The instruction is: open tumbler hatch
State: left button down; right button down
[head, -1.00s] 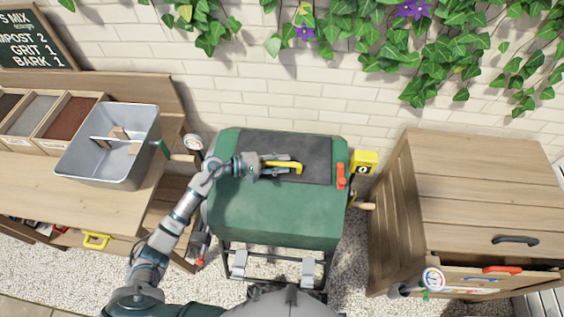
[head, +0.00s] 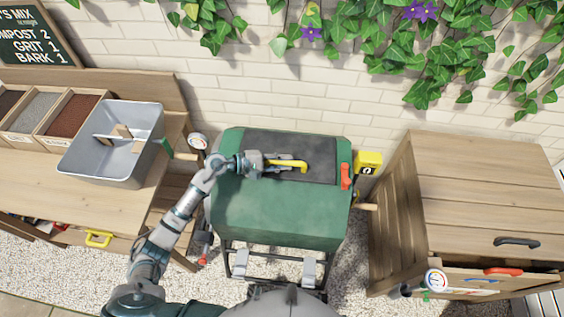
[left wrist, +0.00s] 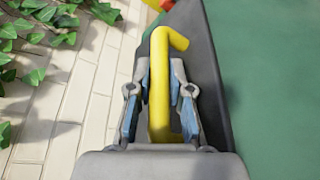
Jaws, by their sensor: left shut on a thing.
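The green tumbler (head: 275,212) stands in the middle of the head view on a dark frame. Its dark grey hatch (head: 318,158) lies flat on top and looks closed. A yellow handle (head: 298,164) sits on the hatch. My left gripper (head: 284,165) is shut on this handle. In the left wrist view the yellow handle (left wrist: 160,85) runs between the two blue-padded fingers, and its bent end sticks out past them. An orange-red latch (head: 346,176) is at the right edge of the hatch. My right gripper is not in view.
A wooden bench at left carries a grey metal tub (head: 115,145) and bins of soil mix (head: 70,115). A wooden cabinet (head: 490,190) stands at right. A yellow box (head: 368,162) is beside the tumbler. Ivy (head: 430,50) hangs on the brick wall behind.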

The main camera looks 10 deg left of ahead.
pick_arm(q)
jog(key=shift+w+d+r+n+g, duration=0.15)
jog(key=shift+r+n+g, duration=0.15)
jog(key=shift+r, duration=0.6)
jog(key=w+r+n+g, duration=0.2)
jog(key=w+r+n, duration=0.2)
jog(key=r, duration=0.2)
jog(key=shift+w+r+y, duration=0.2)
jog(key=shift+w+y, duration=0.1)
jog(key=shift+y, duration=0.1)
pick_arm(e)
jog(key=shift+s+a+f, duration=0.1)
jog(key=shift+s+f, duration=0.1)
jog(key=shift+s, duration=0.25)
pick_arm(q)
jog(key=shift+d, duration=0.1)
